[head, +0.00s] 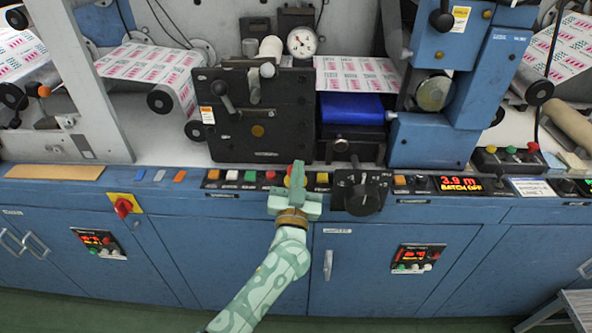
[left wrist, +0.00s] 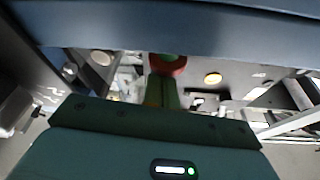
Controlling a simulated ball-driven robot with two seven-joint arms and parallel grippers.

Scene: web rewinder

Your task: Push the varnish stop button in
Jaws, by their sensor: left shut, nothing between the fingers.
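My left gripper (head: 297,174) is shut and empty, its fingertips at the row of buttons on the black strip (head: 240,184) along the front ledge. In the left wrist view its closed green fingers (left wrist: 165,90) overlap a round red part (left wrist: 180,66) at their tips; I cannot tell whether they touch it. A red button (head: 270,175) shows just left of the gripper in the head view. Another red patch beside the fingertips is mostly covered. Labels are too small to read, so I cannot tell which one is the varnish stop button. My right gripper is not in view.
A black rotary knob (head: 362,195) stands close right of the gripper. White, green and yellow buttons line the strip. A red-on-yellow switch (head: 123,206) is on the cabinet front. A lit red display (head: 460,184) and more coloured buttons lie to the right.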

